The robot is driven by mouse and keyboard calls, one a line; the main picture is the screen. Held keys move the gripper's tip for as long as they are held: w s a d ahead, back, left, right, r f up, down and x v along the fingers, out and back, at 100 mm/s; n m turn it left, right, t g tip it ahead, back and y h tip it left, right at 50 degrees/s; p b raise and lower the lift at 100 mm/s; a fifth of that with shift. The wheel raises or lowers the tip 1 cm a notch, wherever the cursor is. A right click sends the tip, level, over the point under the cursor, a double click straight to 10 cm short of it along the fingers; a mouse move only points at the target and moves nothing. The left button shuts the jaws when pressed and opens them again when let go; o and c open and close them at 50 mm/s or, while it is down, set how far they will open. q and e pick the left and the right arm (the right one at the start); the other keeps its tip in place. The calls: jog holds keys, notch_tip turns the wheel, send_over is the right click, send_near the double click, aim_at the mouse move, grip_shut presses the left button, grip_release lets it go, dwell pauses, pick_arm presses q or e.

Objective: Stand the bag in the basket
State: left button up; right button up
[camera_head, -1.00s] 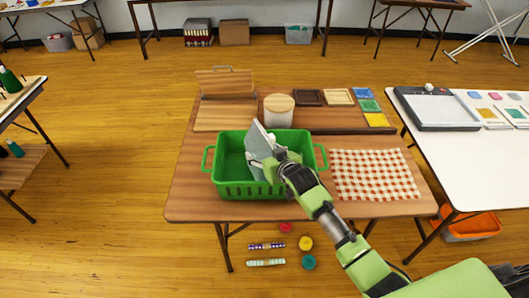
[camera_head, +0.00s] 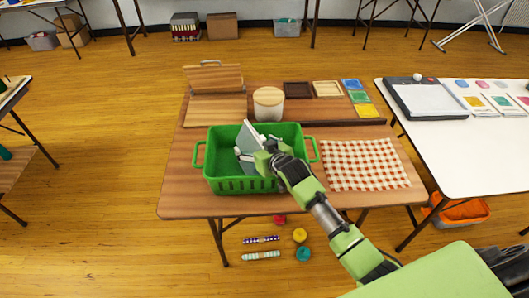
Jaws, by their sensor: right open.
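The green basket (camera_head: 230,185) stands on the wooden table, with a handle at each end. The bag (camera_head: 249,139), a pale grey flat shape, is inside it near the middle. It is tilted, and its top edge rises above the basket's rim. My right gripper (camera_head: 247,161) is open and reaches into the basket from the right, right beside the bag. The gripper and wrist hide the lower part of the bag, so I cannot tell whether it touches the basket floor. My left gripper is not in view.
Behind the basket are a wooden board (camera_head: 214,108) and a lidded white canister (camera_head: 268,105). Several small trays (camera_head: 327,89) line the back right. Rolls lie on the floor in front.

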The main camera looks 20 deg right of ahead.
jog(key=v, duration=1.2)
jog(key=shift+f, duration=0.15)
